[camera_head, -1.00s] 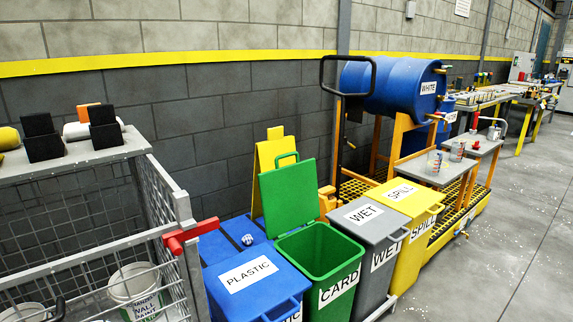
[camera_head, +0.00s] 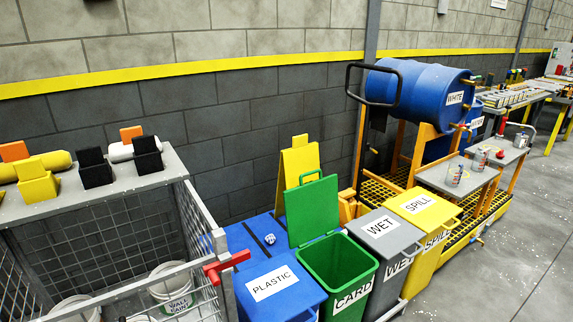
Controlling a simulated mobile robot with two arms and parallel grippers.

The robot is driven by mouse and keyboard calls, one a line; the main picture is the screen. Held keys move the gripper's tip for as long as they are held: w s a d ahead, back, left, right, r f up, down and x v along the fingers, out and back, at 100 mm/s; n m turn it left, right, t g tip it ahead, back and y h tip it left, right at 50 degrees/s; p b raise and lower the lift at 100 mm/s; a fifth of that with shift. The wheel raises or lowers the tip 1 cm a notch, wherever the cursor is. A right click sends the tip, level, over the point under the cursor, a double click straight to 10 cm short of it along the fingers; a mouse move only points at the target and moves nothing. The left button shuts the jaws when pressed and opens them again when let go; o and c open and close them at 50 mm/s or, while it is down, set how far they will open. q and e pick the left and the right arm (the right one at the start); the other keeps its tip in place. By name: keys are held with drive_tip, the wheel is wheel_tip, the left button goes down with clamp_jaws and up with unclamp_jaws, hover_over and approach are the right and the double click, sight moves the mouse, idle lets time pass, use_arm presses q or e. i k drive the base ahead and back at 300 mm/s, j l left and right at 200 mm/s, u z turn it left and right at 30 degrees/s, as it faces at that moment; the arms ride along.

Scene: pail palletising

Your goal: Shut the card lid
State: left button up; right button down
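The green card bin (camera_head: 337,262) stands in the row of bins with its mouth open. Its green lid (camera_head: 312,211) is raised and leans back upright behind the mouth, with a loop handle at its top edge. The inside that shows looks empty. The bin's front carries a CARD label (camera_head: 352,297). Neither of my grippers shows in the head view.
The shut blue PLASTIC bin (camera_head: 272,286) is left of the card bin; the grey WET bin (camera_head: 384,231) and yellow SPILL bin (camera_head: 424,205) are right. A mesh cage (camera_head: 100,240) with a red latch (camera_head: 226,266) stands left. Open floor (camera_head: 500,270) lies right.

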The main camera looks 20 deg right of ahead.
sight(312, 210)
drive_tip(key=i+l+u, duration=0.1)
drive_tip(key=l+u, duration=0.15)
drive_tip(key=u, duration=0.15)
drive_tip(key=l+u, duration=0.55)
drive_tip(key=u, duration=0.2)
